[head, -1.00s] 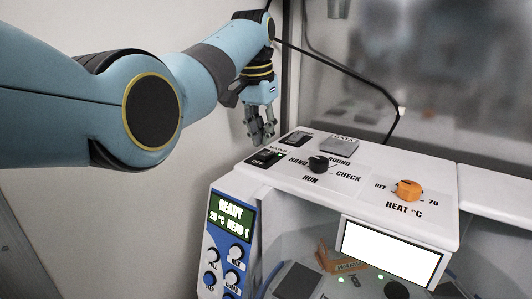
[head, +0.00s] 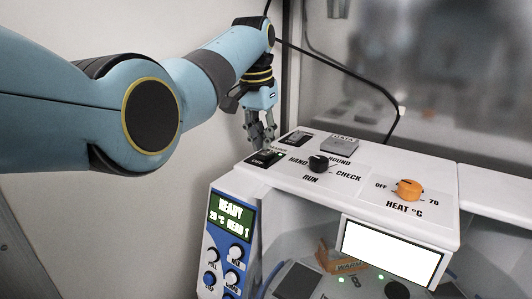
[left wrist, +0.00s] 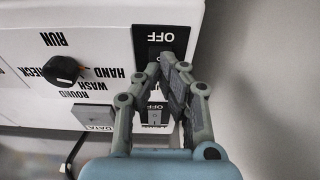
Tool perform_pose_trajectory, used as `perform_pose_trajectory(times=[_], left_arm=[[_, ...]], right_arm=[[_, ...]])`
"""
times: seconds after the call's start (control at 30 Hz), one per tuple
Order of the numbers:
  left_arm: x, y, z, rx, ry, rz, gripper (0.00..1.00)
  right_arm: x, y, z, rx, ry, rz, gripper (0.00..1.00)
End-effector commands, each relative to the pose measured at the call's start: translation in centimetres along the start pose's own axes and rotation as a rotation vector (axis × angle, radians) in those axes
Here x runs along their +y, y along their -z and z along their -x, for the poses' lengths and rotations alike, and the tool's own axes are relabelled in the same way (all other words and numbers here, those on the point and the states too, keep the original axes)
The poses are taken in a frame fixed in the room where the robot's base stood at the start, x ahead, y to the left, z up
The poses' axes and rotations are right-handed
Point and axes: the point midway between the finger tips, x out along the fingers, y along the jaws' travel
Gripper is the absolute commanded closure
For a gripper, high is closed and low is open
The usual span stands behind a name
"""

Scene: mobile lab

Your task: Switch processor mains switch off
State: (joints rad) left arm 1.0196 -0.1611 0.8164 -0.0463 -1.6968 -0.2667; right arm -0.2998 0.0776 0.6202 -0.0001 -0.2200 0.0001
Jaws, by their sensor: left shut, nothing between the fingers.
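The processor (head: 340,205) is a white-topped machine with a blue side panel. In the left wrist view the mains switch (left wrist: 159,40) shows the word OFF, upside down. My left gripper (head: 264,146) points down, shut and empty, with its fingertips right over the switch's far edge. In the left wrist view the left gripper (left wrist: 162,64) covers part of the switch; I cannot tell if it touches. My right gripper is out of view.
A black selector knob (head: 318,163) and an orange heat knob (head: 408,190) stand to the right. A display (head: 231,215) reads READY. A black cable (head: 360,78) hangs behind.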

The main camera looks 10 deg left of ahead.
Motion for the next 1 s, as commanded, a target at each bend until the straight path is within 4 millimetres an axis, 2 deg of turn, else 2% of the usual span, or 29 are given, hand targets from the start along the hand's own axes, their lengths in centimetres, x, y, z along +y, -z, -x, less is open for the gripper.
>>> perform_pose_trajectory(times=[1.0], left_arm=[[0.0,-0.3,-1.6,-0.001,0.000,0.000,1.00]], right_arm=[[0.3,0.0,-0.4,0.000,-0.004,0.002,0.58]])
